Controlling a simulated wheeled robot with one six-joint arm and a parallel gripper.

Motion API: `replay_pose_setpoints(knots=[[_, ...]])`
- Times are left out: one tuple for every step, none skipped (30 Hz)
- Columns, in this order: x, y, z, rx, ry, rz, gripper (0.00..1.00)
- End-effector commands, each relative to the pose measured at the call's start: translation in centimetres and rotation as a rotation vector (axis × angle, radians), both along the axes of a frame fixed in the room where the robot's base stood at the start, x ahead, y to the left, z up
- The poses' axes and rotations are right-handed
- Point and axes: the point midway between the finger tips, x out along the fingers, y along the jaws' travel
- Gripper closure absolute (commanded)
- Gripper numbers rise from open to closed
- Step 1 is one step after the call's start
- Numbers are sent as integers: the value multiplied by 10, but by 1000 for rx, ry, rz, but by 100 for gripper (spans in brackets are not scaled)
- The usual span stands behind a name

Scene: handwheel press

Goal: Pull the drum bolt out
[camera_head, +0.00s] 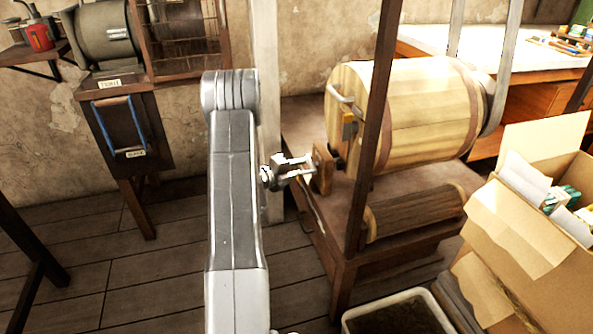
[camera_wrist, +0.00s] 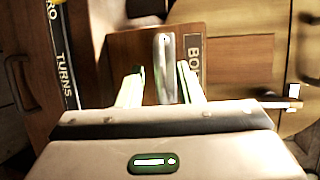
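The drum bolt (camera_wrist: 164,60) is a grey metal rod with a rounded end. It stands out from a brown wooden block, beside a label (camera_wrist: 195,60) partly reading "BOL". My gripper (camera_wrist: 159,76) is open, with one pale finger on each side of the bolt. A gap shows left of the bolt, and the right finger is very close to it; I cannot tell if they touch. In the head view my gripper (camera_head: 302,168) is at the wooden block (camera_head: 322,167) by the drum's lower left. The wooden drum (camera_head: 415,112) lies in its frame; the bolt is hidden there.
A dark upright post (camera_head: 372,130) stands in front of the drum. A slatted roller (camera_head: 415,212) lies below it. A cardboard box (camera_head: 530,235) stands at the right. A label reading "TURNS" (camera_wrist: 64,62) is at the left in the wrist view. The floor at left is mostly clear.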

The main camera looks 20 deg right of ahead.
Motion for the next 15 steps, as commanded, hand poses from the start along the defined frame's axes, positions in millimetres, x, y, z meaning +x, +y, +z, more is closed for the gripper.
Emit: replay_pose_setpoints(knots=[[0, -1, 0, 0, 0, 0, 68], [0, -1, 0, 0, 0, 0, 68], [0, -1, 0, 0, 0, 0, 68], [0, -1, 0, 0, 0, 1, 68], [0, -1, 0, 0, 0, 1, 68], [0, 0, 0, 0, 0, 1, 68], [0, 0, 0, 0, 0, 1, 68], [0, 0, 0, 0, 0, 1, 73], [0, 0, 0, 0, 0, 1, 81], [0, 0, 0, 0, 0, 1, 87], [0, 0, 0, 0, 0, 1, 93], [0, 0, 0, 0, 0, 1, 100], [0, 0, 0, 0, 0, 1, 100], [0, 0, 0, 0, 0, 1, 100], [0, 0, 0, 0, 0, 1, 100]])
